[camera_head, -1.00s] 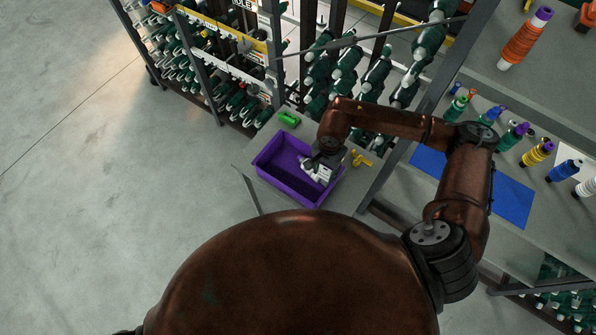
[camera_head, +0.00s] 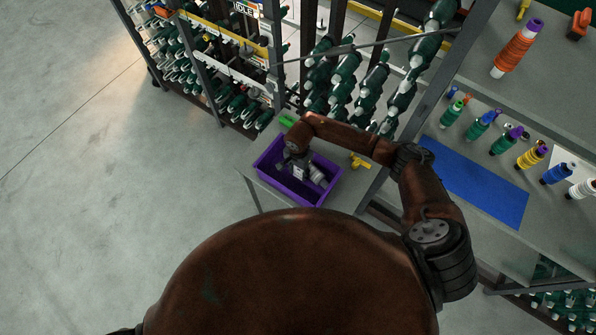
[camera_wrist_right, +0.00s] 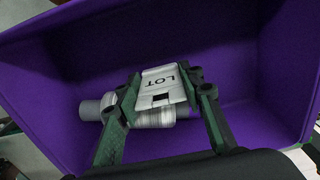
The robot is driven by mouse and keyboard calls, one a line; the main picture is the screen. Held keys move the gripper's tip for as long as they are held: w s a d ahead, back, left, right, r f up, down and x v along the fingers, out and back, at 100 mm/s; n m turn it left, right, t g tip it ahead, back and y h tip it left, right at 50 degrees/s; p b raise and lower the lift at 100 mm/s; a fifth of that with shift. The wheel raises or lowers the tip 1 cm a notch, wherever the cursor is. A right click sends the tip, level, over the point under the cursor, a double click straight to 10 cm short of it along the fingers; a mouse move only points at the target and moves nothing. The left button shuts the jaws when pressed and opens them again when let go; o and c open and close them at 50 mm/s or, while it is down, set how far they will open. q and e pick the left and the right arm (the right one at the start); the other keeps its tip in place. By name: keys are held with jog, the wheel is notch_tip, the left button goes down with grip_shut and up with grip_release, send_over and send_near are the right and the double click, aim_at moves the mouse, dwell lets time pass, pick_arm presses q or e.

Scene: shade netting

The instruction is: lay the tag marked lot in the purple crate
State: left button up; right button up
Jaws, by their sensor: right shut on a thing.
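The purple crate (camera_head: 262,172) stands on a small grey table, and its walls fill much of the right wrist view (camera_wrist_right: 45,75). The white tag marked LOT (camera_wrist_right: 166,84) is between the fingers of my right gripper (camera_wrist_right: 163,92), which is shut on it. My right gripper (camera_head: 297,163) reaches down into the crate, with the tag (camera_head: 299,173) low inside. A white bobbin with grey ends (camera_wrist_right: 153,114) lies in the crate behind the tag and fingers, partly hidden by them. Whether the tag touches it or the floor I cannot tell. My left gripper is out of view.
A green object (camera_head: 287,121) and a yellow one (camera_head: 360,162) lie on the table beside the crate. Racks of dark green bobbins (camera_head: 345,70) stand behind. A bench with a blue mat (camera_head: 490,190) and several coloured spools is at the right. The left floor is clear.

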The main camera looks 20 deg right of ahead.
aim_at(298, 176)
jog(key=shift+f, duration=0.1)
jog(key=shift+f, duration=0.1)
jog(key=o, duration=0.4)
jog(key=shift+f+b, duration=0.1)
jog(key=shift+b, duration=0.2)
jog(key=shift+c, duration=0.2)
jog(key=o, duration=0.5)
jog(key=shift+c, duration=0.2)
jog(key=shift+r, duration=0.2)
jog(key=shift+w+r, duration=0.1)
jog(key=shift+r, duration=0.25)
notch_tip(298, 176, up, 11)
jog(key=b, duration=0.1)
jog(key=shift+r+b, duration=0.2)
jog(key=shift+b, duration=0.15)
